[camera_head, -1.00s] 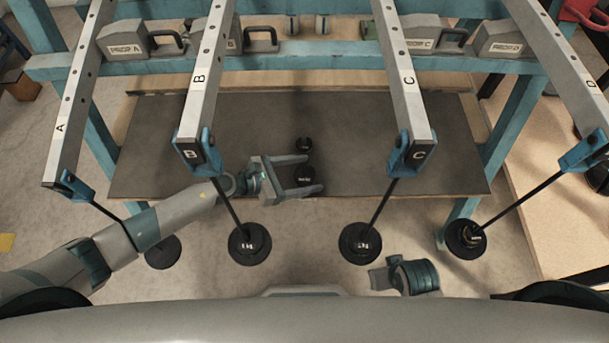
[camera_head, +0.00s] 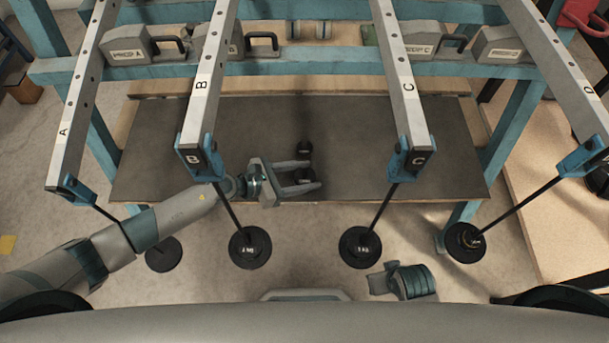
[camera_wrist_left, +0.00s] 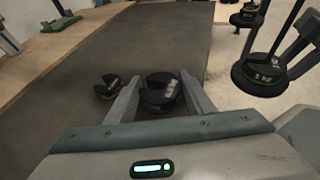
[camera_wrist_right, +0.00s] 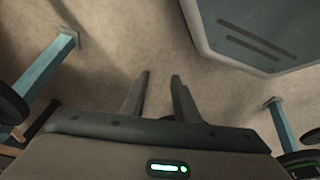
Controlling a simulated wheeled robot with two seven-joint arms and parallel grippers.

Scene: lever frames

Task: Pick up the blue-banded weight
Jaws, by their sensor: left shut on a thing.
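My left gripper (camera_head: 312,174) is low over the dark mat, shut on a small black slotted weight (camera_head: 304,174). In the left wrist view this weight (camera_wrist_left: 161,90) sits between the two fingers and shows a pale label. A second, smaller black weight (camera_head: 304,148) lies on the mat just beyond the far finger; it also shows in the left wrist view (camera_wrist_left: 108,87), outside the fingers. I cannot make out a blue band on either. My right gripper (camera_wrist_right: 155,80) is open and empty above the floor.
Beams A (camera_head: 68,130), B (camera_head: 202,80), C (camera_head: 407,80) and D (camera_head: 570,75) reach toward me. Black weights hang from rods, under B (camera_head: 249,247), C (camera_head: 360,246) and D (camera_head: 466,238). The dark mat (camera_head: 420,150) is clear on its right side.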

